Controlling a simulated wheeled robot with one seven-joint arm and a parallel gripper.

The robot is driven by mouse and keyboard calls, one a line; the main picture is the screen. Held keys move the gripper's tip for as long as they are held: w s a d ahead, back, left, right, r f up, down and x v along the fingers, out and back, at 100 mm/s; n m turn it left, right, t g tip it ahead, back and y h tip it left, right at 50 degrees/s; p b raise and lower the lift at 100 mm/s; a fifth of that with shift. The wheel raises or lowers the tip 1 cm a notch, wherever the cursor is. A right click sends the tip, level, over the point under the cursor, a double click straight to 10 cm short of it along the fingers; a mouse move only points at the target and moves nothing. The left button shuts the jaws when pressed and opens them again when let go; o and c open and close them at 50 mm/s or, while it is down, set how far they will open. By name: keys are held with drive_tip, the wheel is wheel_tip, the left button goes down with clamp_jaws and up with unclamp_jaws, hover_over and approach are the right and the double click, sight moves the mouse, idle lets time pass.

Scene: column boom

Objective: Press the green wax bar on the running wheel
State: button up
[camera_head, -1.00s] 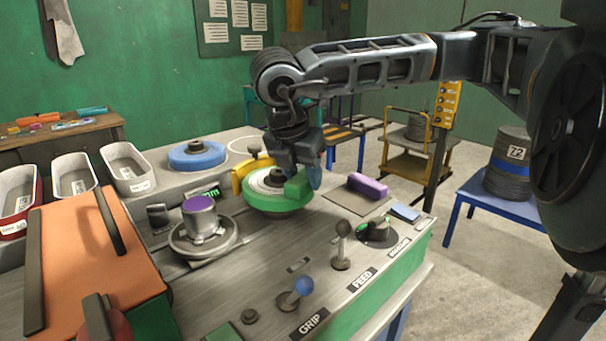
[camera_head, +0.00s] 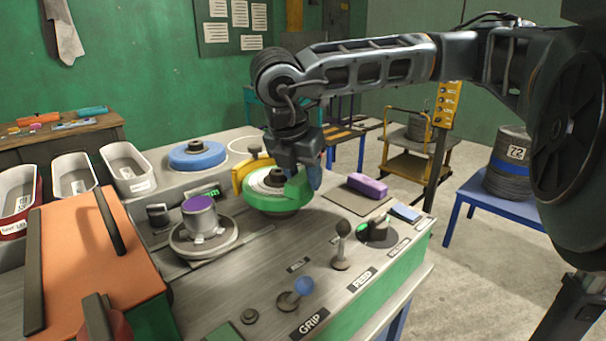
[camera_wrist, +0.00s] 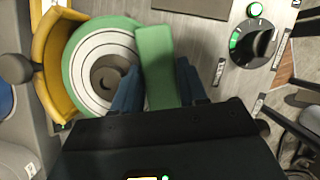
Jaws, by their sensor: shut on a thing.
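My gripper (camera_head: 306,180) is shut on the green wax bar (camera_head: 297,189). In the wrist view the bar (camera_wrist: 156,66) stands between my blue fingers (camera_wrist: 158,88). The wheel (camera_head: 264,205) has a green rim and a white-ringed face with a dark hub. In the wrist view the wheel (camera_wrist: 76,76) lies directly left of the bar, and the bar's left side overlaps or meets the rim. I cannot tell how firmly they touch, or from these stills whether the wheel turns. A yellow guard (camera_head: 239,180) curves around the wheel's far left side.
A purple bar (camera_head: 368,185) lies on a dark mat right of the wheel. A knob (camera_head: 376,233) with a green light and two levers (camera_head: 341,250) stand in front. A purple-topped cylinder (camera_head: 199,215) and a blue wheel (camera_head: 195,158) are to the left.

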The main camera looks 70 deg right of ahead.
drive_tip(key=shift+r+p, duration=0.95)
drive_tip(key=shift+r, duration=3.05)
